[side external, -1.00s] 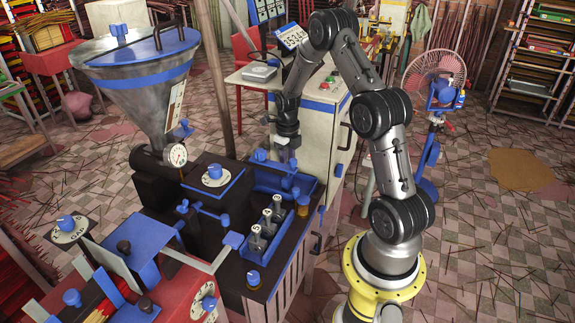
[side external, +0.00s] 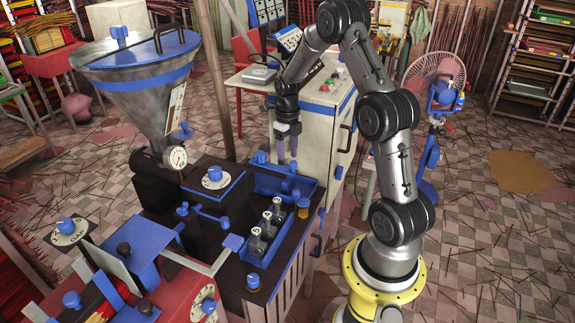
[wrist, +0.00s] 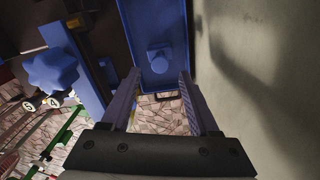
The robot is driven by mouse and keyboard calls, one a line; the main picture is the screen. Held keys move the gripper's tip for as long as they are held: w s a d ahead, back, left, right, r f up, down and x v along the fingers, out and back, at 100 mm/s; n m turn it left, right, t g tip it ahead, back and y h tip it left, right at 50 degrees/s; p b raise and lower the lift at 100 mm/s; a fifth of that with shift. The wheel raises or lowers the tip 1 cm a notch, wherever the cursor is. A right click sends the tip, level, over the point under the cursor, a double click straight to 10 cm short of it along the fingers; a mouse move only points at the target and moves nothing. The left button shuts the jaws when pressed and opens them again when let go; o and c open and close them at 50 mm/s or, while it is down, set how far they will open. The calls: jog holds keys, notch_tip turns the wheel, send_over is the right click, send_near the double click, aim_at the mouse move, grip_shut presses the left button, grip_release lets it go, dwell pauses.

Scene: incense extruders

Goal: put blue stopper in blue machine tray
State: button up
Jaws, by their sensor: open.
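The blue machine tray (side external: 262,182) is an open rectangular box on the black machine top, below my gripper. In the wrist view the tray (wrist: 178,20) lies ahead of the fingers. A small round blue piece, which looks like the blue stopper (wrist: 159,60), is inside it, apart from the fingers. Whether it rests loose on the tray floor is hard to tell. My gripper (side external: 287,160) points down above the tray; its fingers also show in the wrist view (wrist: 158,88). They are open with nothing between them.
A blue star knob (wrist: 52,76) stands beside the tray. The pale cabinet (side external: 325,130) rises close behind the tray. A large metal hopper (side external: 140,90) stands at left.

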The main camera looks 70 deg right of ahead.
notch_tip(320, 180, up, 6)
jog(key=r, duration=0.1)
jog(key=s+a+r+n+t+h, duration=0.1)
jog(key=s+a+r+n, duration=0.1)
jog(key=a+r+n, duration=0.55)
jog(key=s+a+r+n+t, duration=0.25)
jog(key=a+r+n, duration=0.25)
jog(key=a+n, duration=0.5)
jog(key=s+a+n+t, duration=0.1)
jog(key=s+a+n, duration=0.4)
jog(key=n, duration=0.5)
jog(key=s+a+r+n+t+y, duration=0.1)
jog(key=s+a+n, duration=0.3)
jog(key=s+n, duration=0.4)
jog(key=n, duration=0.3)
jog(key=shift+s+a, duration=0.25)
jog(key=shift+a, duration=0.1)
jog(key=shift+r+n, duration=0.15)
jog(key=shift+n, duration=0.1)
